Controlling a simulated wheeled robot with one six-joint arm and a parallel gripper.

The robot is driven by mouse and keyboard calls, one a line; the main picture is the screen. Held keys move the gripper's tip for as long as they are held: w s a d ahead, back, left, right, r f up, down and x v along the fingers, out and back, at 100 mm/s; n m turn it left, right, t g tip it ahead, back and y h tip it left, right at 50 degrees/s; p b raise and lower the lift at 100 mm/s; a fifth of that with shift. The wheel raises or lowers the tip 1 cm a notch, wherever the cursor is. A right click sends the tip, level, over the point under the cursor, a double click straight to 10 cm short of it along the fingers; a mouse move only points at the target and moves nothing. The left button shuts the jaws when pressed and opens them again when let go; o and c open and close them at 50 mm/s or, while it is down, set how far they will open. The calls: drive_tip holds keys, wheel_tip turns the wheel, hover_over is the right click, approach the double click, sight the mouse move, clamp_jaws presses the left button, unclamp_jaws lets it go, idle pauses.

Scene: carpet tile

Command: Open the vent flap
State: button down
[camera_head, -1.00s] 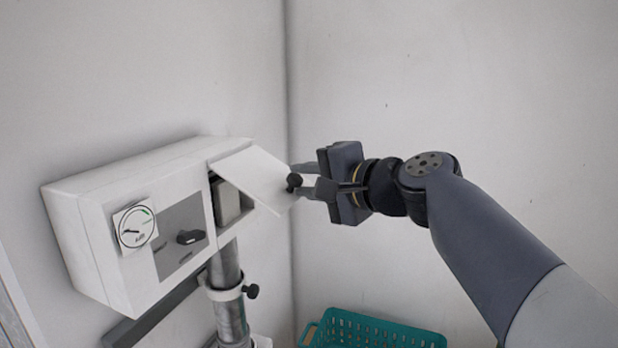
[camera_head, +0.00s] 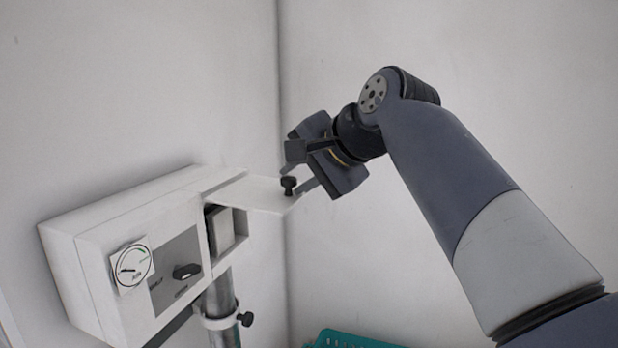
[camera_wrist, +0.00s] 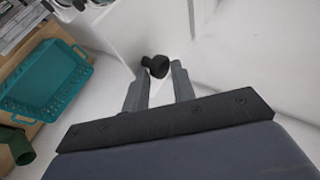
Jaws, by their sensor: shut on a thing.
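The vent flap (camera_head: 250,192) is a white panel hinged along the upper edge of a white wall box (camera_head: 85,250). It is swung up and out, close to level, and the opening (camera_head: 222,230) below shows a grey block inside. A black knob (camera_head: 289,186) stands on the flap near its free edge. My gripper (camera_head: 297,178) is at that edge, shut on the knob. In the wrist view the knob (camera_wrist: 155,66) sits between the fingertips (camera_wrist: 160,74). The exact finger contact is partly hidden.
The box front carries a dial (camera_head: 131,265) and a black rotary switch (camera_head: 187,271). A metal pipe (camera_head: 218,305) with a black clamp knob runs below. A teal basket (camera_wrist: 45,82) stands low down. The walls close in behind; the space above the flap is clear.

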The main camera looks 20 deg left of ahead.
drive_tip(key=shift+s+a+f, duration=0.1)
drive_tip(key=shift+a+f, duration=0.15)
drive_tip(key=shift+a, duration=0.2)
drive_tip(key=c, duration=1.6)
unclamp_jaws()
drive_tip(key=shift+o, duration=0.7)
drive_tip(key=shift+a+f, duration=0.1)
drive_tip(key=shift+a, duration=0.2)
drive_tip(key=shift+o, duration=1.4)
drive_tip(key=shift+a, duration=0.15)
drive_tip(key=b+v, duration=0.1)
drive_tip(key=v, duration=1)
